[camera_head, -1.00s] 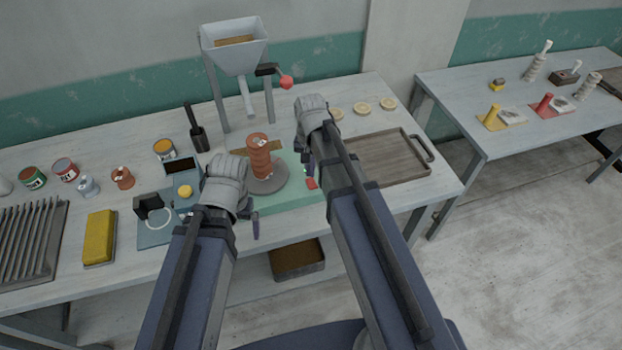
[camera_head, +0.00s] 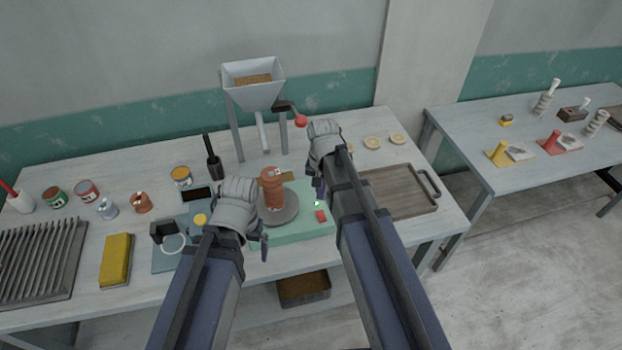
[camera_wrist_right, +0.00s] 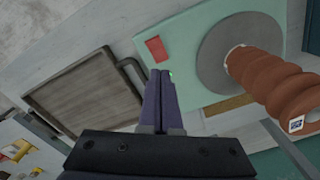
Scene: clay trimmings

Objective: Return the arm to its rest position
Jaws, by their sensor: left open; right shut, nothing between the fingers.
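My left gripper (camera_head: 264,243) is over the front of the bench, just left of the green base of the turntable. Its fingers are small and partly hidden behind the wrist in the head view. My right gripper (camera_head: 320,190) is above the right part of the green base. In the right wrist view its two purple fingers (camera_wrist_right: 159,100) are together with nothing between them. A brown ribbed clay pot (camera_head: 271,188) stands on the grey turntable disc (camera_head: 284,214). The pot and disc also show at the right of the right wrist view.
A wooden tray (camera_head: 428,206) lies right of my right arm. A hopper (camera_head: 253,92) with a red-knobbed crank stands behind. A yellow sponge (camera_head: 116,259), a slatted rack (camera_head: 35,262) and several cans are at left. A second table (camera_head: 470,125) stands at far right.

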